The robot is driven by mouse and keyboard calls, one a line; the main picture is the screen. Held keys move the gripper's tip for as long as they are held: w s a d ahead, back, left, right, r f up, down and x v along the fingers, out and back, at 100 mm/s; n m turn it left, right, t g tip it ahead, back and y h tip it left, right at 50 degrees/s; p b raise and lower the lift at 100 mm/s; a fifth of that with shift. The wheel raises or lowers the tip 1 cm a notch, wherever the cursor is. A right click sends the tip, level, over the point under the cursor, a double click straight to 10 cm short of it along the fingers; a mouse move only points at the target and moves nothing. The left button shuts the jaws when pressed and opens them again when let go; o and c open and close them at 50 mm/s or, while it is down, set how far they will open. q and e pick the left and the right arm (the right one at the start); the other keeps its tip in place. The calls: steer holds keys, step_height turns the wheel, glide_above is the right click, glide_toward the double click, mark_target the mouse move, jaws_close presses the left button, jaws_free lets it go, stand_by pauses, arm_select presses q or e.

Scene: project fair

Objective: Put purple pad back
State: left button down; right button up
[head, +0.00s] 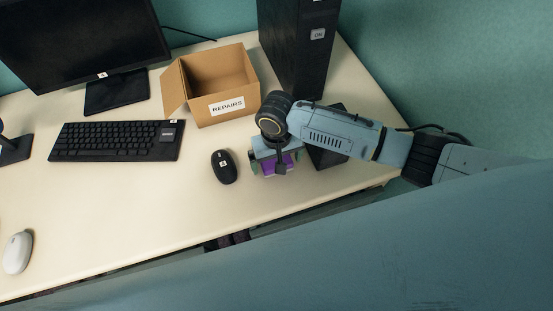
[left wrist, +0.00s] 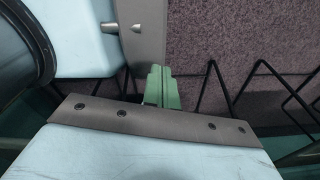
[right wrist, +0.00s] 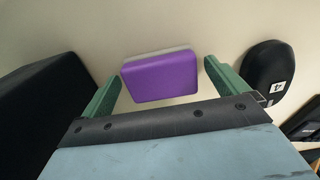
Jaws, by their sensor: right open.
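The purple pad (right wrist: 160,77) lies on the table, a purple block with a pale grey edge along its far side. In the head view only part of the purple pad (head: 268,168) shows, under my right gripper. My right gripper (right wrist: 155,80) is open, with one green finger on each side of the pad and a visible gap at each side. In the head view my right gripper (head: 273,165) points down over the pad. My left gripper (left wrist: 160,90) shows green fingers close together in the left wrist view, above a purple-grey carpet; I see nothing between them.
A black mouse (head: 224,166) lies just left of the pad. An open cardboard box marked REPAIRS (head: 213,88) stands behind, with a black computer tower (head: 297,45) beside it. A black keyboard (head: 116,141) and monitor (head: 84,42) are left.

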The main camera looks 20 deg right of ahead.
arm_select(q)
steer(key=r+p, duration=0.1)
steer(key=d+r+p, duration=0.1)
steer(key=r, duration=0.1)
steer(key=shift+p, duration=0.4)
arm_select(e)
step_height(320, 180, up, 12)
steer(key=shift+f, duration=0.1)
